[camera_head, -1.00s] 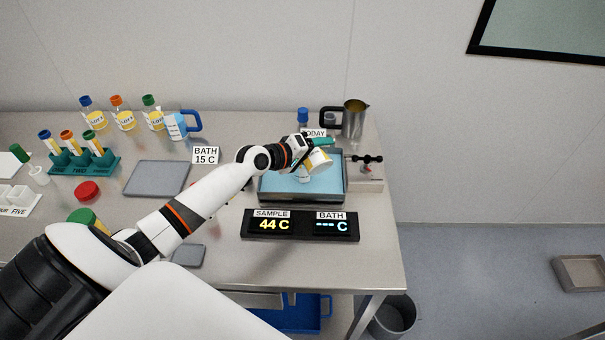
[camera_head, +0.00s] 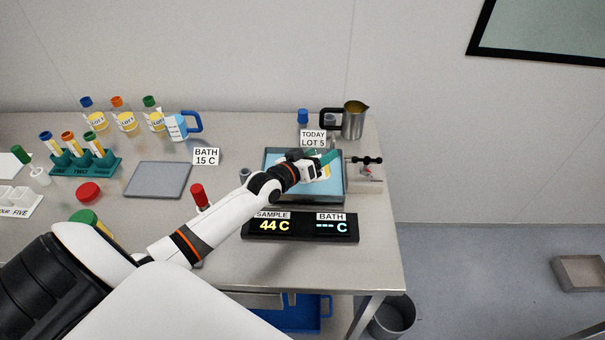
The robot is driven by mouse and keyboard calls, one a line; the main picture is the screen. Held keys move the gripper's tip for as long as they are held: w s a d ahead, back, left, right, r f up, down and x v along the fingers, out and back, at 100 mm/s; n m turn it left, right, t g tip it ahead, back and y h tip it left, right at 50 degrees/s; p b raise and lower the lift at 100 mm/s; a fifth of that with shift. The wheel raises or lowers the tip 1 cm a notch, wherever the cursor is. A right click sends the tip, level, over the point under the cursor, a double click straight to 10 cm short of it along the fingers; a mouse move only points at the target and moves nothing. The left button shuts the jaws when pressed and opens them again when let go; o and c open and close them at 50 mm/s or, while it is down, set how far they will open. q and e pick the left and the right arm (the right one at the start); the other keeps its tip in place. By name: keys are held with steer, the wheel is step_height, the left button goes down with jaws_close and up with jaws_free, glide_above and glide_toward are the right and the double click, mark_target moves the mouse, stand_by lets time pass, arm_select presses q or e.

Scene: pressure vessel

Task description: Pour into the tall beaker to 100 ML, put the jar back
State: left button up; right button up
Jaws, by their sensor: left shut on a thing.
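My left gripper (camera_head: 318,165) is over the blue bath tray (camera_head: 345,199) at the right of the bench. It is shut on a jar with a yellow and white label (camera_head: 325,172). The gripper and wrist hide much of the jar, so I cannot tell whether it touches the tray floor or how far it tilts. I cannot make out a tall beaker for certain. The display (camera_head: 300,226) in front of the bath reads SAMPLE 44 C and BATH --- C. My right gripper is not in view.
Behind the bath stand a TODAY LOT 5 sign (camera_head: 312,138), a blue-capped bottle (camera_head: 303,116) and a metal pitcher (camera_head: 354,121). A valve block (camera_head: 366,174) stands right of it. A red-capped tube (camera_head: 200,196) is beside my forearm. A grey tray (camera_head: 158,180) lies empty to the left.

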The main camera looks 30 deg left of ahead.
mark_target(324, 169)
arm_select(q)
steer(key=d+f+m+b, duration=0.1)
steer(key=s+d+f+m+t+b, duration=0.1)
steer(key=m, duration=0.1)
steer(key=shift+s+d+f+t+y, duration=0.1)
steer(key=shift+s+f+t+y, duration=0.05)
steer(key=shift+f+t+y, duration=0.15)
steer(key=shift+s+d+r+m+b, duration=0.15)
steer(key=shift+m+b, duration=0.1)
steer(key=shift+m, duration=0.2)
steer(key=shift+d+f+m+b, duration=0.1)
steer(key=shift+m+b, duration=0.1)
steer(key=shift+m, duration=0.25)
steer(key=shift+r, duration=0.3)
steer(key=shift+a+r+p, duration=0.1)
steer(key=shift+r+p, duration=0.05)
steer(key=shift+p, duration=0.25)
step_height(324, 169, up, 3)
steer(key=p, duration=0.2)
steer(key=shift+p, duration=0.35)
